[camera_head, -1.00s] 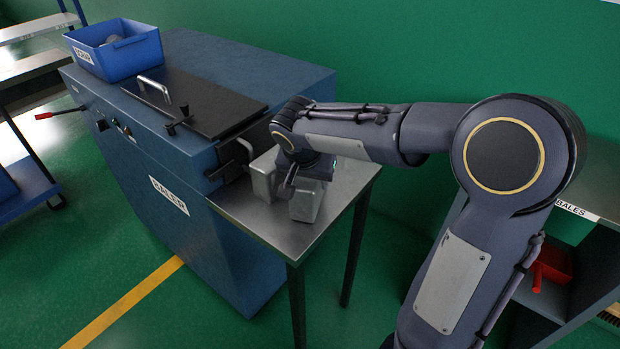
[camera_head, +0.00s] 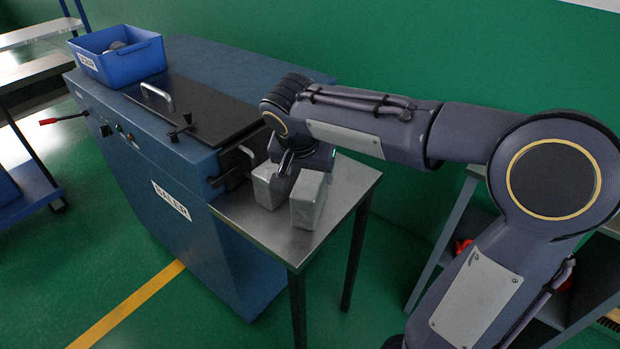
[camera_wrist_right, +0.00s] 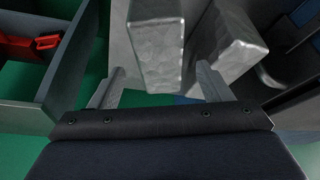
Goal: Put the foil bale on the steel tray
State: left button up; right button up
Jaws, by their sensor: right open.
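Two silvery, crumpled foil bales stand side by side on the steel tray (camera_head: 347,188), which is the flat steel top beside the baler. One bale (camera_head: 309,201) is on the right; the other bale (camera_head: 264,188) is nearer the baler. My right gripper (camera_head: 285,172) is over the bales, on their far side, and partly hides the left one. In the right wrist view my right gripper (camera_wrist_right: 158,84) is open, its fingers spread with one bale (camera_wrist_right: 156,45) ahead between them and the other bale (camera_wrist_right: 233,40) to the right. Whether a finger touches a bale cannot be told. My left gripper is not in view.
The blue baler (camera_head: 190,180) with its black lid (camera_head: 195,105) and handle stands left of the tray. A blue bin (camera_head: 118,57) sits on top of it. A shelf unit (camera_head: 450,240) stands at the right. Green floor is free in front.

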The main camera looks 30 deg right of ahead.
jog(key=v, duration=0.4)
jog(key=shift+r, duration=0.1)
jog(key=shift+s+r, duration=0.1)
jog(key=shift+s, duration=0.1)
jog(key=s+a+f+n+t+y, duration=0.1)
jog(key=s+a+f+n+y, duration=0.1)
jog(key=s, duration=0.7)
jog(key=s+a+f+n+t+y, duration=0.1)
jog(key=s+f+n+y, duration=0.4)
jog(key=s, duration=0.5)
notch_tip(320, 180, down, 2)
jog(key=shift+s+a+f, duration=0.2)
jog(key=shift+a+f, duration=0.05)
jog(key=shift+a, duration=0.55)
jog(key=shift+r+p, duration=0.1)
jog(key=shift+p, duration=0.25)
notch_tip(320, 180, up, 12)
jog(key=p, duration=1.1)
